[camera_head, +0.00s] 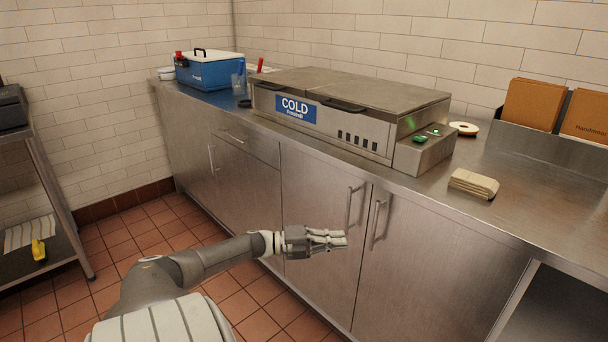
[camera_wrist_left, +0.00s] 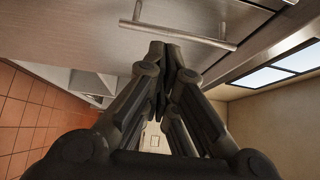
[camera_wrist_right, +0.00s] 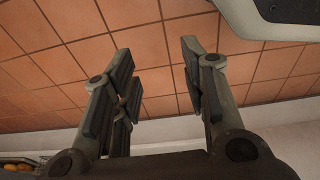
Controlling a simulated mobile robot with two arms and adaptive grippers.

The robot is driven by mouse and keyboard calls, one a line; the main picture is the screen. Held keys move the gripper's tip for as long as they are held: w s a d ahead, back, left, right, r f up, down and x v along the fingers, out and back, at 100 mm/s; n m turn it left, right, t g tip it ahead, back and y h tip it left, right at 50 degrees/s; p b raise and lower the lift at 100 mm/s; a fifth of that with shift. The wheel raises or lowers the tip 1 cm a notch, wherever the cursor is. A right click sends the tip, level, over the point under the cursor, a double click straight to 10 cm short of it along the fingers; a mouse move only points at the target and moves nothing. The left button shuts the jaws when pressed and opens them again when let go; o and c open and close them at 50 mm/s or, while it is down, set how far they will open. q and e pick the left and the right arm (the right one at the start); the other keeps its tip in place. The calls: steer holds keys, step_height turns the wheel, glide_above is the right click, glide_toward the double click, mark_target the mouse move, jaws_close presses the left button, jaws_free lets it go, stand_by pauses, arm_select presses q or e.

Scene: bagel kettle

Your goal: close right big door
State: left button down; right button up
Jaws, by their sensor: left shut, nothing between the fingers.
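The right big door (camera_head: 440,265) is a brushed-steel cabinet door under the counter, with a vertical bar handle (camera_head: 378,222) near its left edge. It looks flush with the left big door (camera_head: 315,215), whose handle (camera_head: 352,208) is beside the seam. My right gripper (camera_wrist_right: 160,85) is open and empty above the tiled floor.
The steel counter (camera_head: 520,215) carries a COLD unit (camera_head: 350,105), a blue cooler (camera_head: 208,72), a bagel (camera_head: 464,128) and a paper stack (camera_head: 473,184). An open bay (camera_head: 550,310) is right of the doors. A shelf rack (camera_head: 40,180) stands left; floor (camera_head: 150,225) between is clear.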

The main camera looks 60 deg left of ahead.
arm_select(q)
steer(key=s+a+b, duration=0.2)
steer(key=a, duration=0.6)
steer(key=shift+s+f, duration=0.2)
steer(key=shift+s, duration=0.15)
arm_select(e)
steer(key=w+r, duration=0.5)
steer(key=r, duration=0.3)
steer(key=shift+a+r+t, duration=0.2)
steer(key=shift+r+t, duration=0.2)
